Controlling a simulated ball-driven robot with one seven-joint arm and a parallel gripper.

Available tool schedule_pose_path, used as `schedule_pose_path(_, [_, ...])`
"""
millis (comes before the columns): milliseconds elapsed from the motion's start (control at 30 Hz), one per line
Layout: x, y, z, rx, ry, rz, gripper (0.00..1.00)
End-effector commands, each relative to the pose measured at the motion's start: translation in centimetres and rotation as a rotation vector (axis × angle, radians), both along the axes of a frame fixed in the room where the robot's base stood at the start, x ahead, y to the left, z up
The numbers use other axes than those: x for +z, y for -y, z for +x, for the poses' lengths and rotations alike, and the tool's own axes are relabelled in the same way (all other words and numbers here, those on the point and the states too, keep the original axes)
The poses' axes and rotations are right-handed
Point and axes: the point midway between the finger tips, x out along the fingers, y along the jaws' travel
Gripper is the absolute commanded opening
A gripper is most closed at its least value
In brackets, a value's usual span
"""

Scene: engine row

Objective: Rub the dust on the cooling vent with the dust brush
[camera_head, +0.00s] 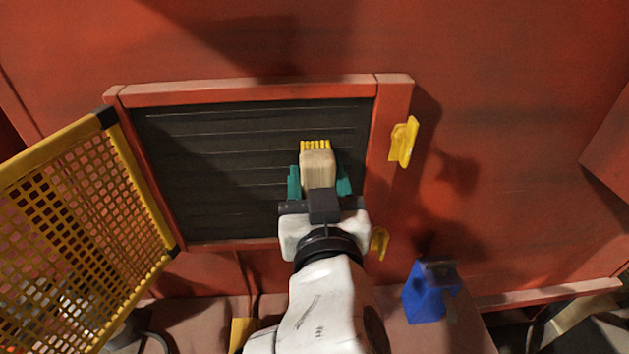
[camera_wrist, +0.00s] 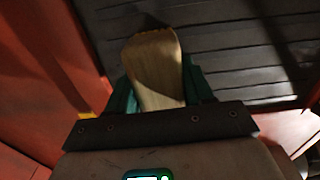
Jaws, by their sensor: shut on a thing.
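The cooling vent (camera_head: 210,165) is a dark slatted panel in a red frame in the head view; its slats also show in the wrist view (camera_wrist: 230,50). My gripper (camera_head: 319,182) has green fingers and is shut on the dust brush (camera_head: 318,165), which has a pale wooden body and yellow bristles. The brush is in front of the right part of the vent, bristles toward the top. I cannot tell whether the bristles touch the slats. No distinct dust patch is clear.
A yellow mesh guard (camera_head: 85,235) stands swung open at the vent's left. Yellow latches (camera_head: 404,142) stick out at the frame's right side. A blue container (camera_head: 430,292) stands on the ledge at lower right. The red wall right of the vent is mostly clear.

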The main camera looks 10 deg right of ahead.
Motion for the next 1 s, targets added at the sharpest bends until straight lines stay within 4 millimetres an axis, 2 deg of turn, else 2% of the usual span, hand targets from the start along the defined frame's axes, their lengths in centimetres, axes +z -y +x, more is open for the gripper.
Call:
schedule_pose_path(167, [-0.1, -0.7, 0.0, 0.003, 0.001, 0.0, 0.27])
schedule_pose_path(500, [-0.1, -3.5, -0.1, 0.004, 0.002, 0.0, 0.27])
schedule_pose_path(767, [-0.1, -4.3, -0.1, 0.003, 0.0, -0.001, 0.27])
schedule_pose_path(1000, [-0.1, -6.1, 0.1, 0.004, 0.002, 0.0, 0.27])
